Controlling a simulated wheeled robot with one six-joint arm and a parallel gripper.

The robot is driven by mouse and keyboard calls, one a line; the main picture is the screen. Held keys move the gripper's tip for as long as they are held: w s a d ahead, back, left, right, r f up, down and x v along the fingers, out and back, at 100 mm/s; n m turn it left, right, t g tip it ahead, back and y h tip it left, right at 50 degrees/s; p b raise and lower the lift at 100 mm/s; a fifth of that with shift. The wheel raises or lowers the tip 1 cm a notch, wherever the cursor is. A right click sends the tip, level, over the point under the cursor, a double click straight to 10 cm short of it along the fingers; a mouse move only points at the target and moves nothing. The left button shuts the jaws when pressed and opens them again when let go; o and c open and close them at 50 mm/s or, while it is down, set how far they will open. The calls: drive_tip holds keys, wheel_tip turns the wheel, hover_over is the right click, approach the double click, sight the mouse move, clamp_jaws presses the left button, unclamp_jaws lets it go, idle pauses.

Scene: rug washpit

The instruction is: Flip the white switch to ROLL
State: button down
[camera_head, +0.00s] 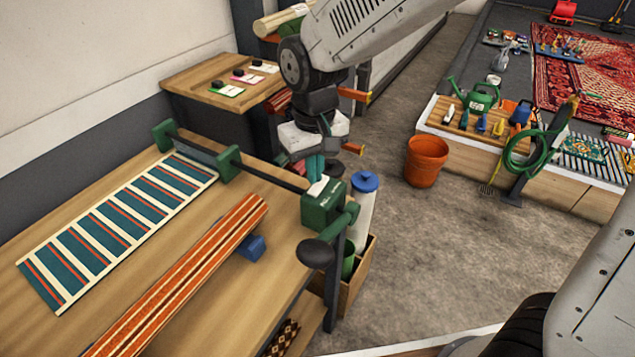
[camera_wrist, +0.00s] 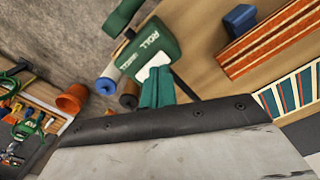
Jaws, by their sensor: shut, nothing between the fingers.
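The green switch box (camera_head: 322,208) sits at the end of a dark bar on the workbench's right edge. It also shows in the wrist view (camera_wrist: 140,48), where ROLL is lettered on its face beside a second, unreadable word. The white switch (camera_head: 317,187) is on top of the box and shows in the wrist view (camera_wrist: 153,66) right at my fingertips. My gripper (camera_head: 316,174) is shut and empty, its teal fingers (camera_wrist: 157,88) pointing down at the switch. I cannot tell whether they touch it. The fingers partly hide the switch, so its position is unclear.
A striped runner (camera_head: 118,228) and an orange patterned strip (camera_head: 185,275) lie on the workbench (camera_head: 55,205). A dark-knobbed crank (camera_head: 318,253) sticks out below the box. A blue-topped white roll (camera_head: 362,205) stands close to its right. An orange bucket (camera_head: 426,160) stands on the floor.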

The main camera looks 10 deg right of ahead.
sight(315, 190)
drive_tip(key=shift+r, duration=2.5)
drive_tip(key=s+d+r+m, duration=0.2)
drive_tip(key=s+d, duration=0.7)
drive_tip(key=d, duration=0.1)
drive_tip(key=s+d+r+m+t, duration=0.1)
drive_tip(key=s+d+r+m, duration=0.1)
drive_tip(key=s+d, duration=0.8)
drive_tip(key=shift+s+d+r, duration=0.25)
drive_tip(key=shift+d+r, duration=0.1)
drive_tip(key=shift+r, duration=0.25)
